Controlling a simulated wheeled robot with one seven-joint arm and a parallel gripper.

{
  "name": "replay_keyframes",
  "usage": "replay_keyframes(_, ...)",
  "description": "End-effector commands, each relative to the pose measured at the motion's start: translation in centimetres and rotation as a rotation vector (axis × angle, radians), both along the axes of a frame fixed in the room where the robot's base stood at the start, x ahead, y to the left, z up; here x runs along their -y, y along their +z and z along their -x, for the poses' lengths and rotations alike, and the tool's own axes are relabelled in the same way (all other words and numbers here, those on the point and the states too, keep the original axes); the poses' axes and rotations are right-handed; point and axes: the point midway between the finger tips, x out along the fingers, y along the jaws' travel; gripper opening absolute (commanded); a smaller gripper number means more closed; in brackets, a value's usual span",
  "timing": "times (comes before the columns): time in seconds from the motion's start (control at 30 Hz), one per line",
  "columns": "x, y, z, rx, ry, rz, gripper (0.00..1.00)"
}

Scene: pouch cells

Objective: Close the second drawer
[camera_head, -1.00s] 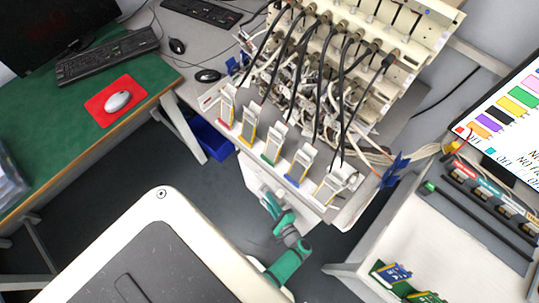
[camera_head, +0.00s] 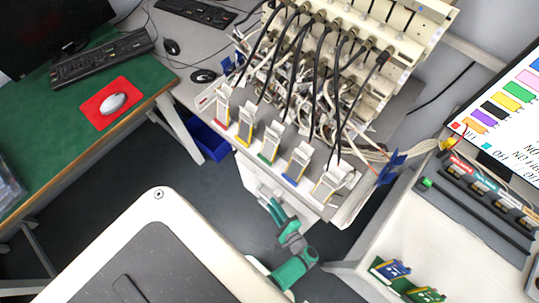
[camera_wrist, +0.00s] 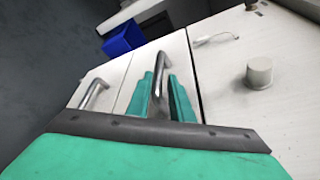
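A white drawer cabinet (camera_head: 254,181) stands below the bench, mostly hidden by the bench top in the head view. In the wrist view two drawer fronts show metal bar handles. One handle (camera_wrist: 93,93) is at the left; the other handle (camera_wrist: 158,80) is in the middle. My green gripper (camera_head: 276,211) is at the cabinet's front. In the wrist view my gripper (camera_wrist: 162,95) has its fingers apart, one on each side of the middle handle. I cannot tell whether they touch it, nor how far either drawer stands out.
The bench (camera_head: 345,213) above carries a cable-filled test rack (camera_head: 330,75) and several coloured clips along its front edge. A blue bin (camera_head: 210,140) is on the floor at the left. A white round knob-like object (camera_wrist: 258,72) is on the white surface at the right. Grey floor lies around.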

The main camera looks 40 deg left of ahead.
Motion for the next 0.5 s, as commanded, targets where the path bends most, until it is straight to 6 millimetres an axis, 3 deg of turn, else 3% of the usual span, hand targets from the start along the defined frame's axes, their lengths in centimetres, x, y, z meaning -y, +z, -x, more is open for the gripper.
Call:
replay_keyframes(0.2,3.6,0.8,1.3,-0.001,-0.002,0.001,0.2)
replay_keyframes(0.5,5.8,1.4,2.0,-0.001,0.0,0.0,0.2)
